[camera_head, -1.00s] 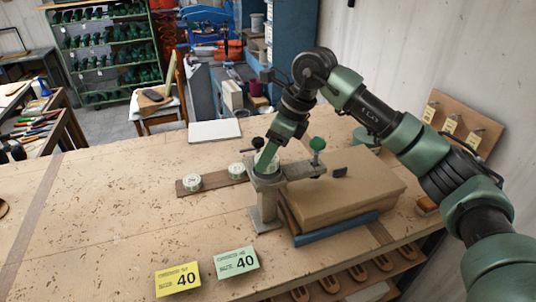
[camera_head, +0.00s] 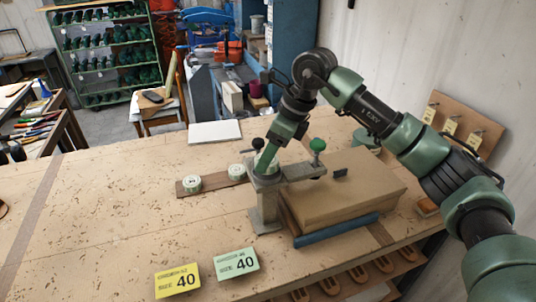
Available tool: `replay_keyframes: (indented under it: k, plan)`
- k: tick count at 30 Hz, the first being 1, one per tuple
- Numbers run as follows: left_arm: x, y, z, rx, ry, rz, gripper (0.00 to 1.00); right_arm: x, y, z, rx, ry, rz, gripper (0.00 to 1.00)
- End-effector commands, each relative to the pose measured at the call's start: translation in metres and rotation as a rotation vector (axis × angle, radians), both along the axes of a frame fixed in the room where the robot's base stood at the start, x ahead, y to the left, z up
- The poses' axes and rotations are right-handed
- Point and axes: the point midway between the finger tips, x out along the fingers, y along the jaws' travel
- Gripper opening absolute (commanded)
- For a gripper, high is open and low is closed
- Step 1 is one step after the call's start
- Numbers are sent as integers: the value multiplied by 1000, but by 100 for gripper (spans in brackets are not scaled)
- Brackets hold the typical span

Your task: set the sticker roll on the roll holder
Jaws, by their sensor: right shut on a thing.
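My right gripper (camera_head: 264,160) reaches down from the right behind the grey metal stand and is shut on a pale sticker roll (camera_head: 260,164). The stand hides much of the roll and the fingertips. A dark wooden strip (camera_head: 218,184), which looks like the roll holder, lies on the bench to the left. Two similar pale green-white rolls sit on it, one at its left end (camera_head: 191,183) and one further right (camera_head: 237,172). The strip's right end passes behind the stand, so I cannot tell whether the held roll touches it. My left gripper is not in view.
The grey metal stand (camera_head: 265,205) with black and green knobs stands close in front of my gripper. A brown box (camera_head: 345,190) lies to its right. Yellow (camera_head: 177,281) and green (camera_head: 236,264) size cards lie at the front. The bench's left side is largely clear.

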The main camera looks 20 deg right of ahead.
Motion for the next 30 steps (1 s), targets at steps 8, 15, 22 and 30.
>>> replay_keyframes:
  k: [8,15,22,30]
  plan:
    - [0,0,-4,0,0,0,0,0,0,-5,-1,-1,0,10]
    - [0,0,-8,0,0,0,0,0,0,-10,-1,-1,0,10]
    - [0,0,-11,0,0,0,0,0,0,-14,-1,-1,0,10]
    - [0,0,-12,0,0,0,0,0,0,-16,-1,-1,0,60]
